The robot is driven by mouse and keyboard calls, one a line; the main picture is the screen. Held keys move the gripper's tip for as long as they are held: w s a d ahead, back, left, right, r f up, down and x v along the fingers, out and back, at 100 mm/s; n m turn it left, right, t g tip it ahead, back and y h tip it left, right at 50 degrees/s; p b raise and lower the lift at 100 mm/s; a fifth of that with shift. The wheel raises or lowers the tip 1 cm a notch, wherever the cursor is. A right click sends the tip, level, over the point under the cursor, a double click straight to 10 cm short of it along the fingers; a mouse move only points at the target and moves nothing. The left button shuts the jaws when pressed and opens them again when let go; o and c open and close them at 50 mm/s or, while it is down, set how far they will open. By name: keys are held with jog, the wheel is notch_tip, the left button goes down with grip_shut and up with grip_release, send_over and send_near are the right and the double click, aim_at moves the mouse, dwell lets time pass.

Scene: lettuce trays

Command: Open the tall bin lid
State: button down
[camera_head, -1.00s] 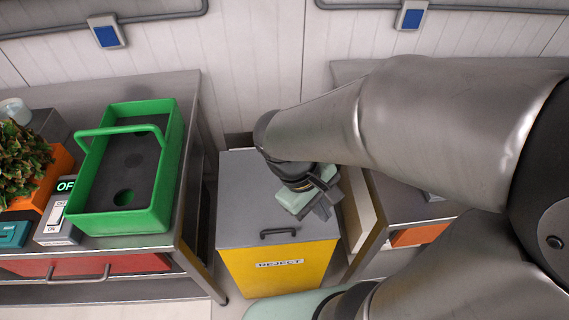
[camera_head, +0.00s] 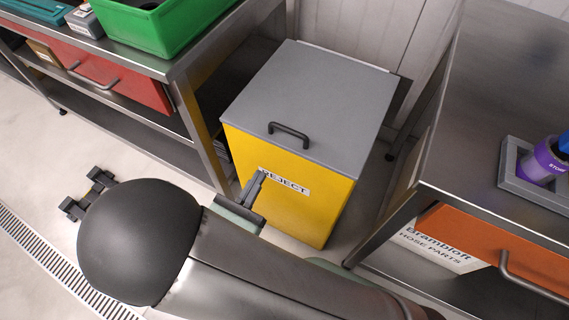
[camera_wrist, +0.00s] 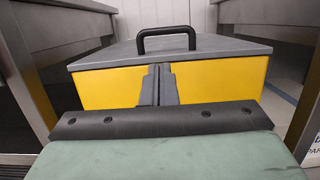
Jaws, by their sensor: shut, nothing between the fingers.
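The tall yellow bin (camera_head: 285,180) marked REJECT stands between two metal benches in the head view. Its grey lid (camera_head: 315,105) lies flat and closed, with a black bar handle (camera_head: 289,132) near the front edge. The bin (camera_wrist: 215,80), lid (camera_wrist: 120,52) and handle (camera_wrist: 166,36) also show in the wrist view. My gripper (camera_head: 258,182) is in front of the bin's front face, below the handle. In the wrist view my gripper's fingers (camera_wrist: 158,72) are together and empty, pointing at the yellow front below the lid edge. Whether they touch it I cannot tell.
The left bench (camera_head: 185,65) carries a green tray (camera_head: 165,30) and has a red drawer (camera_head: 120,78). The right bench (camera_head: 500,110) has an orange drawer (camera_head: 490,250) and a grey holder with a purple item (camera_head: 540,160). A floor drain (camera_head: 50,265) runs at lower left.

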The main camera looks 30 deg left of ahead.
aim_at(276, 145)
jog(key=w, duration=0.3)
jog(key=w+r, duration=0.1)
jog(key=w, duration=0.2)
jog(key=w+r, duration=0.1)
jog(key=w, duration=0.2)
jog(key=shift+b, duration=0.3)
jog(key=shift+w+d, duration=0.1)
jog(key=shift+w, duration=0.2)
jog(key=shift+r, duration=0.1)
